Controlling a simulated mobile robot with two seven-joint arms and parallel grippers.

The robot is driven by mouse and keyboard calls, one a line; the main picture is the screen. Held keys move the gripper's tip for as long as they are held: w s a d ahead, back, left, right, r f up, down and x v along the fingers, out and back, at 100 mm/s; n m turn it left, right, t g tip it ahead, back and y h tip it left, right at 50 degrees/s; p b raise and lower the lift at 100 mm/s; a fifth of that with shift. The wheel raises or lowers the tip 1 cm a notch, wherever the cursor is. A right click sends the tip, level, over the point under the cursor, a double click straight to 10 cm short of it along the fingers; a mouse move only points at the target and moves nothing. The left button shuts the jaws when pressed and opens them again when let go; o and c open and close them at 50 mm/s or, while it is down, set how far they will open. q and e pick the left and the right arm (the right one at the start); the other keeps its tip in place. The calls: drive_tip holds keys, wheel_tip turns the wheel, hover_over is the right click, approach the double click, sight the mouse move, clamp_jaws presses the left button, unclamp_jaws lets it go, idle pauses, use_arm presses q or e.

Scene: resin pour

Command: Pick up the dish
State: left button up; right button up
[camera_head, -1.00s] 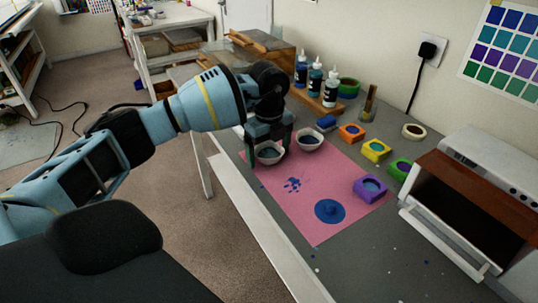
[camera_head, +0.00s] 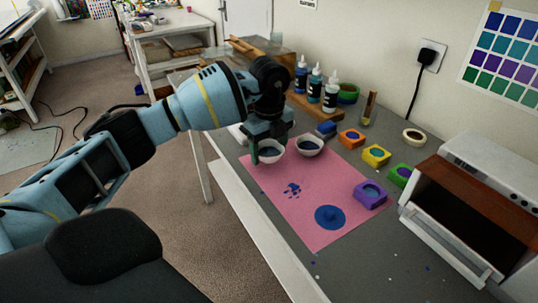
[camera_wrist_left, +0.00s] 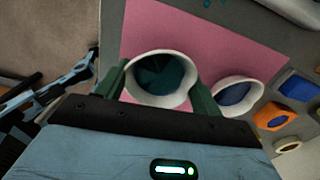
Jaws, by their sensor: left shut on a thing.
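A white dish (camera_head: 270,152) with dark teal contents is at the far left corner of the pink mat (camera_head: 262,180). It also shows in the left wrist view (camera_wrist_left: 160,105), with a green finger on each side of it. My left gripper (camera_head: 268,148) is shut on this dish. I cannot tell whether the dish is clear of the mat. A second white dish (camera_head: 310,146) with blue contents stands just to the right; it also shows in the left wrist view (camera_wrist_left: 240,98). My right gripper is not in view.
Colored molds, including a purple one (camera_head: 370,194), an orange one (camera_head: 351,138) and a yellow one (camera_head: 376,155), stand right of the mat. A blue disc (camera_head: 330,217) lies on the mat. Bottles (camera_head: 314,88) stand behind. An open white oven (camera_head: 470,205) is at right.

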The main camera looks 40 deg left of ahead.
use_arm(q)
drive_tip(key=s+d+r, duration=0.1)
drive_tip(key=s, duration=0.7)
drive_tip(key=s+d+r, duration=0.1)
drive_tip(key=s+d, duration=0.1)
drive_tip(key=s, duration=0.5)
drive_tip(key=shift+s+r, duration=0.35)
drive_tip(key=shift+s, duration=0.05)
drive_tip(key=shift+d, duration=0.1)
